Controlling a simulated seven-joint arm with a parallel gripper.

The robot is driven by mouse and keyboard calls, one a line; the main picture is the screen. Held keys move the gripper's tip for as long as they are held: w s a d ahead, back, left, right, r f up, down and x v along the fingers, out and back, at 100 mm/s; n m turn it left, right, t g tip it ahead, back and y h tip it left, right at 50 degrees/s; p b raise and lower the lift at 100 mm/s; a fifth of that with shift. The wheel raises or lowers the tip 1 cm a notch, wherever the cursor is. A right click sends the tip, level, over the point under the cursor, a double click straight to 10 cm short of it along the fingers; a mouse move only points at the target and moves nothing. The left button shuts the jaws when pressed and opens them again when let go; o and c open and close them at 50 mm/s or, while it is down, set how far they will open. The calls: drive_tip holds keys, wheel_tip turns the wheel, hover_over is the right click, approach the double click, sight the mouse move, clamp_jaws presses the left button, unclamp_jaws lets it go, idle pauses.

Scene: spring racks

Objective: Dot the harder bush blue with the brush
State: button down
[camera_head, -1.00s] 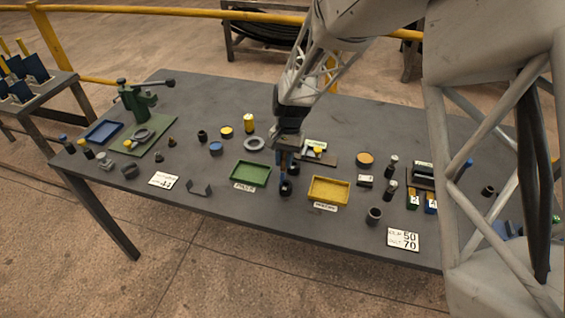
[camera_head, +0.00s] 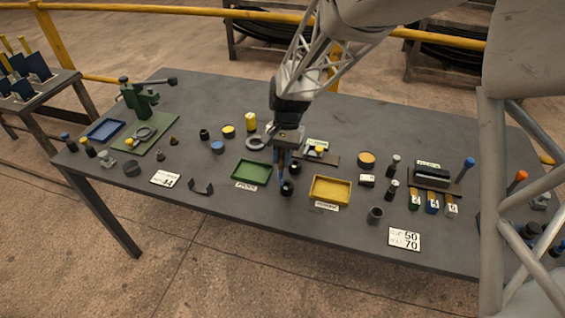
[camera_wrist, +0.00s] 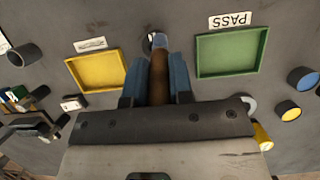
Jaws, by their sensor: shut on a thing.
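My gripper (camera_head: 282,160) points down over the middle of the table and is shut on the brush. The brush's brown handle (camera_wrist: 159,78) shows between the blue finger pads in the wrist view. Its lower end is at a dark bush (camera_head: 287,188) between the green and yellow trays; I cannot tell whether it touches. That bush shows at the handle's far end in the wrist view (camera_wrist: 150,40). A second dark bush (camera_head: 295,168) stands just behind. I cannot tell from looks which bush is harder.
The green tray (camera_head: 241,177), marked PASS, lies left of the gripper and the yellow tray (camera_head: 319,199) right. A number card (camera_head: 404,239) lies at the front right.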

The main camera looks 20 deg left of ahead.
sight(282, 150)
drive_tip(key=shift+r, duration=1.9)
